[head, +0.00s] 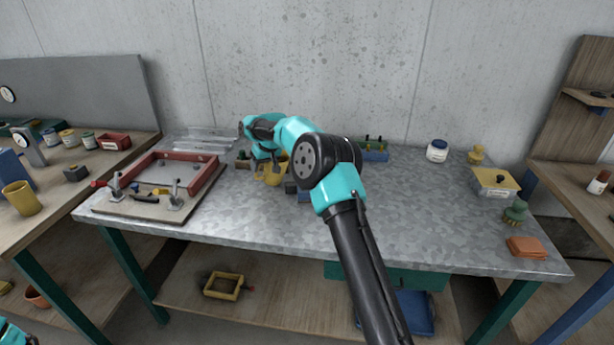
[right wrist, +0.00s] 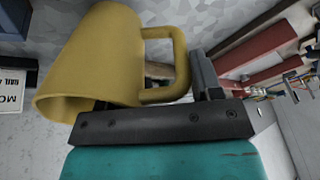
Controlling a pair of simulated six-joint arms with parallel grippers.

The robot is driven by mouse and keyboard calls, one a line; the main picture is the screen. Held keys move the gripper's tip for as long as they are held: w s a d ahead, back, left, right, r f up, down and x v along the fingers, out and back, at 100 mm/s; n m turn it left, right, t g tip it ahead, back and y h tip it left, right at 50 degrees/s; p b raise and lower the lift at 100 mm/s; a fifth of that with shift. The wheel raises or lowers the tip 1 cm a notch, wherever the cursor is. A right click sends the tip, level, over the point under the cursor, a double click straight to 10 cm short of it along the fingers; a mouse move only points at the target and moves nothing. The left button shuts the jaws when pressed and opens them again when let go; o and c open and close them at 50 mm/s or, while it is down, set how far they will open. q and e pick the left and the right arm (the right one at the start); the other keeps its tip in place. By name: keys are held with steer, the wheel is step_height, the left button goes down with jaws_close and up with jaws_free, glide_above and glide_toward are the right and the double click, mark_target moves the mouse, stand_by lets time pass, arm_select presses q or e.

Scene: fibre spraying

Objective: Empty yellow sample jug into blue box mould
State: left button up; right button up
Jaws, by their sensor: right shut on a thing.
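The yellow jug (head: 272,176) is at the back middle of the metal bench, partly behind my right arm. In the right wrist view the jug (right wrist: 100,55) looks large, with its mouth at the lower left. My right gripper (head: 260,160) is shut on the jug's handle, which shows in the wrist view (right wrist: 178,62). I cannot tell whether the jug is clear of the bench, or what is inside it. A small dark blue block-like thing (head: 304,195), perhaps the blue box mould, stands just right of the jug, mostly hidden by my arm.
A red frame (head: 206,176) on a board with clamps lies left of the jug. A blue tray (head: 375,155) with small items stands behind my arm. A white jar (head: 437,151) and a yellow-topped box (head: 495,182) are at the right. The bench's front middle is clear.

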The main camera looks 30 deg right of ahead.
steer(key=shift+w+a+f+g+h, duration=0.7)
steer(key=shift+w+g+h, duration=0.2)
steer(key=shift+g, duration=0.2)
